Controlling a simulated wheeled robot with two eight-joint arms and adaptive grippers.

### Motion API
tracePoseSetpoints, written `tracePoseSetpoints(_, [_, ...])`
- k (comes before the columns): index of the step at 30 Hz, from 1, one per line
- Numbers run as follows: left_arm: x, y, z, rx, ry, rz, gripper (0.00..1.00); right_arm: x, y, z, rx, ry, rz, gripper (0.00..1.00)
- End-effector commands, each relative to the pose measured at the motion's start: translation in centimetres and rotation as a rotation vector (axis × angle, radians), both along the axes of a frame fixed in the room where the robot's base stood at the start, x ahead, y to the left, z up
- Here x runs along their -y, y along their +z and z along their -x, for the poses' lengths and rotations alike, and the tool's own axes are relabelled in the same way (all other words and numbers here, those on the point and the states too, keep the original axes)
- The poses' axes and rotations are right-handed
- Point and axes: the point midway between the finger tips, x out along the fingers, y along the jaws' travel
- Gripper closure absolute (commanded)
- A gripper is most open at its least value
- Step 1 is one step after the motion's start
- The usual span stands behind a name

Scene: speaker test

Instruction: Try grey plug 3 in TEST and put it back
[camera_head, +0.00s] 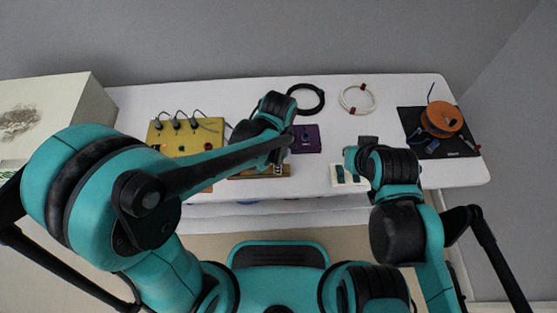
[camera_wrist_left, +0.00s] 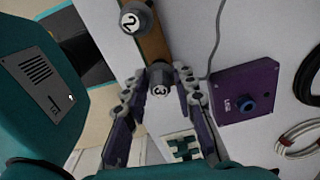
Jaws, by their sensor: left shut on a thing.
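My left gripper (camera_wrist_left: 160,84) is shut on grey plug 3 (camera_wrist_left: 161,89), whose round top with the number 3 shows between the fingers. The plug is at the end of the wooden rack (camera_wrist_left: 154,42); I cannot tell whether it is seated or lifted. Grey plug 2 (camera_wrist_left: 135,18) stands in the rack. The purple box (camera_wrist_left: 245,92), with a blue round part on top and a small unreadable label, is right of the gripper, apart from it. It also shows in the head view (camera_head: 306,139). My right gripper (camera_head: 362,146) is over the table's right half, its fingers unclear.
A yellow box (camera_head: 185,136) with several black plugs and cords stands left. A black cable coil (camera_head: 307,98) and a white coil (camera_head: 357,99) lie at the back. A black mat (camera_head: 450,150) carries an orange spool (camera_head: 441,119). A white tray (camera_head: 345,182) with green pieces is near the front.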

Motion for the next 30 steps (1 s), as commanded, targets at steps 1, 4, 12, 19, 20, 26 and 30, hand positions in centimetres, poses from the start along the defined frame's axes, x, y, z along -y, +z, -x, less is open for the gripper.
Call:
tracePoseSetpoints(1, [0.0, -0.2, 0.0, 0.0, 0.0, 0.0, 0.97, 0.0, -0.1, 0.0, 0.0, 0.0, 0.0, 1.0])
tracePoseSetpoints(4, [0.0, -0.3, 0.0, 0.0, 0.0, 0.0, 0.97, 0.0, -0.2, 0.0, 0.0, 0.0, 0.0, 1.0])
tracePoseSetpoints(12, [0.0, -0.8, 0.0, 0.0, 0.0, 0.0, 0.68, 0.0, -0.5, 0.0, 0.0, 0.0, 0.0, 1.0])
tracePoseSetpoints(19, [0.0, -0.7, 0.0, 0.0, 0.0, 0.0, 0.49, 0.0, -0.4, 0.0, 0.0, 0.0, 0.0, 1.0])
tracePoseSetpoints(20, [0.0, -0.7, 0.0, 0.0, 0.0, 0.0, 0.49, 0.0, -0.4, 0.0, 0.0, 0.0, 0.0, 1.0])
tracePoseSetpoints(26, [0.0, -0.5, 0.0, 0.0, 0.0, 0.0, 0.49, 0.0, -0.2, 0.0, 0.0, 0.0, 0.0, 1.0])
tracePoseSetpoints(30, [0.0, 0.3, 0.0, 0.0, 0.0, 0.0, 0.49, 0.0, 0.4, 0.0, 0.0, 0.0, 0.0, 1.0])
